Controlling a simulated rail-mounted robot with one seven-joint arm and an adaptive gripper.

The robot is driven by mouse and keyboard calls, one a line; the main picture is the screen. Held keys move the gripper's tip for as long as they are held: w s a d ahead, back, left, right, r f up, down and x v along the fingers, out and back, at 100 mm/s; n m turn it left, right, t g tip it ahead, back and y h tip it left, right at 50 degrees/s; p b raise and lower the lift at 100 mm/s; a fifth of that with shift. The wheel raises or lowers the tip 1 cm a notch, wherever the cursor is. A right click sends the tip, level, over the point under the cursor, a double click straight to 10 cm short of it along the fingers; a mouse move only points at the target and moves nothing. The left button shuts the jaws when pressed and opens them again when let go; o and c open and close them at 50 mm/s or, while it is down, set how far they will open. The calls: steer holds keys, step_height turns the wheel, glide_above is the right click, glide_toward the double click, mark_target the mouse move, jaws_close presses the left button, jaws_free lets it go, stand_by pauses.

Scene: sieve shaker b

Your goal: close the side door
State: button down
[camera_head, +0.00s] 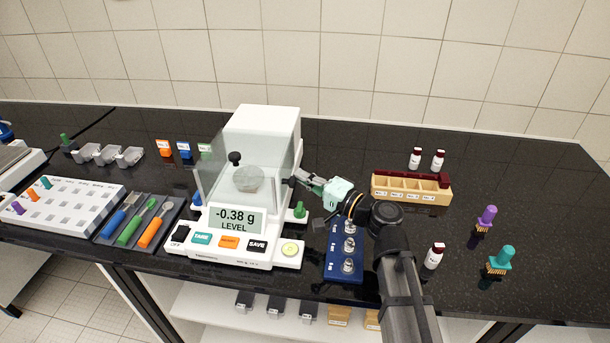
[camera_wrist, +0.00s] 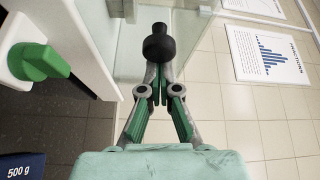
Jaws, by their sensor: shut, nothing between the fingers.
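The white balance (camera_head: 268,122) stands on the black bench, its display reading -0.38 g. Clear glass panels surround its weighing chamber, and a glass dish (camera_head: 248,180) sits inside. One black knob (camera_head: 234,157) shows toward the chamber's left. My gripper (camera_head: 296,181) is at the chamber's right side, its fingers pointing left toward the balance. In the wrist view my gripper (camera_wrist: 157,82) has its fingertips together just below another black knob (camera_wrist: 158,45), beside a pale glass panel (camera_wrist: 131,50). Contact with the knob is unclear. How far the side door stands open is hard to tell.
A blue weight tray (camera_head: 345,272) lies right of the balance, beneath my arm. A green levelling foot (camera_wrist: 40,62) sticks out nearby. A beige rack (camera_head: 408,194) and vials stand farther right. A tool tray (camera_head: 108,238) lies left.

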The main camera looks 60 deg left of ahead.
steer(key=shift+s+d+f+b, duration=0.1)
steer(key=shift+s+d+b, duration=0.05)
steer(key=shift+s+d, duration=0.4)
steer(key=shift+s+d+b, duration=0.15)
steer(key=shift+s+d, duration=0.2)
steer(key=shift+d, duration=0.3)
